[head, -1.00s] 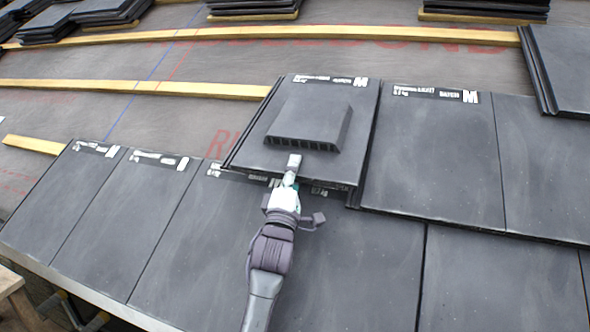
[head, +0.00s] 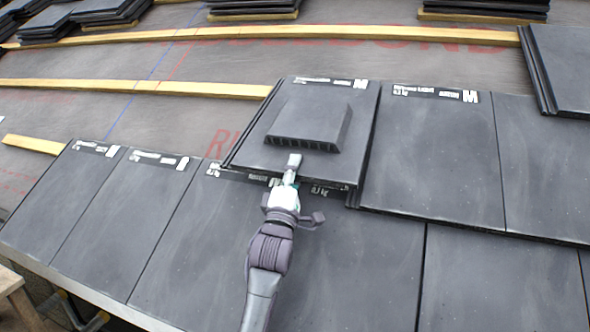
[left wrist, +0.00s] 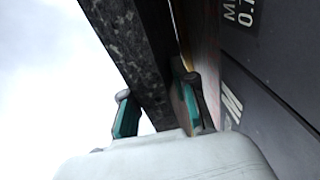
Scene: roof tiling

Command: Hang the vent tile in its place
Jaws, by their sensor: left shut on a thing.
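The vent tile (head: 365,85) is a dark grey tile with a raised, louvred hood (head: 308,122) in its middle. In the head view it lies at the left end of the second course, beside a plain laid tile (head: 430,150) on its right. Its lower edge overlaps the top of the course below. My left gripper (head: 291,172) is shut on the tile's lower edge. In the left wrist view the gripper (left wrist: 160,105) has its fingers on both sides of the tile's edge (left wrist: 145,60). My right gripper is not in view.
Laid tiles (head: 165,215) form the bottom course. Wooden battens (head: 130,87) cross the grey underlay, bare to the left of the vent tile. Stacks of tiles (head: 255,8) rest along the top. Another tile (head: 565,70) lies at the upper right.

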